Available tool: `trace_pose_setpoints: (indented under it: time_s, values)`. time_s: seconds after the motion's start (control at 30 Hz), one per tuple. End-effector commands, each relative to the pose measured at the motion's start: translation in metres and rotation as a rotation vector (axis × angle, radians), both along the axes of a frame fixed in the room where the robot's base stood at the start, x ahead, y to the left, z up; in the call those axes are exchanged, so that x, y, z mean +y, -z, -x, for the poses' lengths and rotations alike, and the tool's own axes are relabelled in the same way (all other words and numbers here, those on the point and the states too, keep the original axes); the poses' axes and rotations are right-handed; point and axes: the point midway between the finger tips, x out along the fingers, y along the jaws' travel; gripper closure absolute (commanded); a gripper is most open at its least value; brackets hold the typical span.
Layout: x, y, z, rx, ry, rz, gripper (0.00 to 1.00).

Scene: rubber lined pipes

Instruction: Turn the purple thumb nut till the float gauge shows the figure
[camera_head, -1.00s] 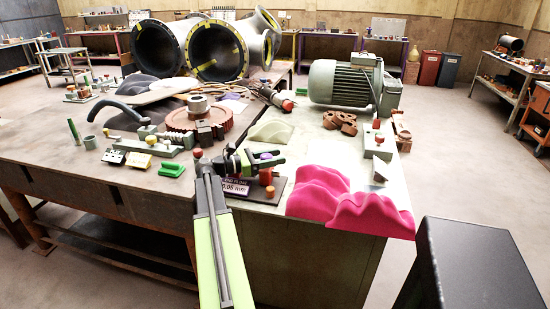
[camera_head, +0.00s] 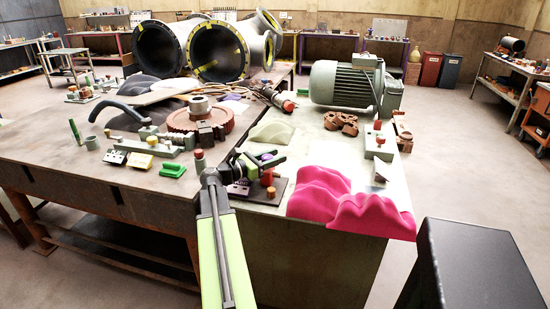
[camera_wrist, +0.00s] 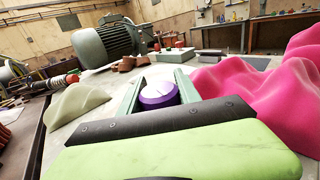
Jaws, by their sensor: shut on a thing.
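My gripper (camera_head: 276,160) is at the gauge fixture near the front edge of the bench. In the wrist view its two green fingers stand on either side of the purple thumb nut (camera_wrist: 158,96), which has a pale, faceted top, and they are shut on it. A bit of purple also shows between the fingers in the head view (camera_head: 268,156). The float gauge's dark base (camera_head: 268,190) carries a purple display plate (camera_head: 238,188). My arm covers part of the plate, and its figure cannot be read. An orange-red post (camera_head: 267,177) stands just below the fingers.
Bright pink lumpy forms (camera_head: 345,200) lie close to the right of the gauge. A pale grey-green mound (camera_head: 272,132) is behind it, and a large grey motor (camera_head: 345,82) stands further back. A brown gear wheel (camera_head: 200,118) and small fixtures are to the left.

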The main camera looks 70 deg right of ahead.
Motion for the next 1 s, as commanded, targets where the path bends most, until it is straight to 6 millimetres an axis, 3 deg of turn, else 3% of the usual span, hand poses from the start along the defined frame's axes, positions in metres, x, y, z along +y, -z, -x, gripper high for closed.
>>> trace_pose_setpoints:
  time_s: [0.03,0.07,0.23,0.63,1.0]
  values:
    - [0.000,0.000,0.000,0.000,0.000,0.000,1.00]
    - [0.000,0.000,0.000,0.000,0.000,0.000,0.59]
    - [0.000,0.000,0.000,0.000,0.001,0.000,0.39]
    - [0.009,0.000,-0.007,0.000,0.000,0.000,0.39]
    - [0.086,0.000,-0.069,0.000,-0.003,0.000,0.39]
